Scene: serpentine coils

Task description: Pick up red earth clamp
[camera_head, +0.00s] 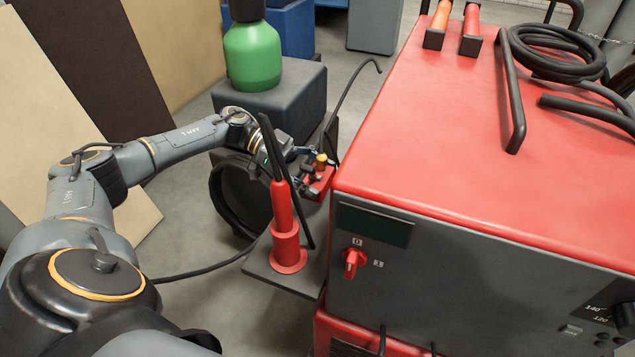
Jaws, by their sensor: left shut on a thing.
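My left arm comes in from the left, and its gripper (309,170) is beside the near left corner of the red machine. It is shut on the red earth clamp (320,184), a small red piece with a brass-coloured part at its top. The fingers and the dark rods in front hide part of the clamp. I cannot tell whether the clamp touches anything below it. My right gripper is out of view.
A red stepped holder (287,245) with dark rods stands on a grey plate (290,279), close in front of the gripper. The red welding machine (430,150) fills the right side. A green bottle (252,57) stands behind on a dark box. Black cable (205,270) crosses the floor.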

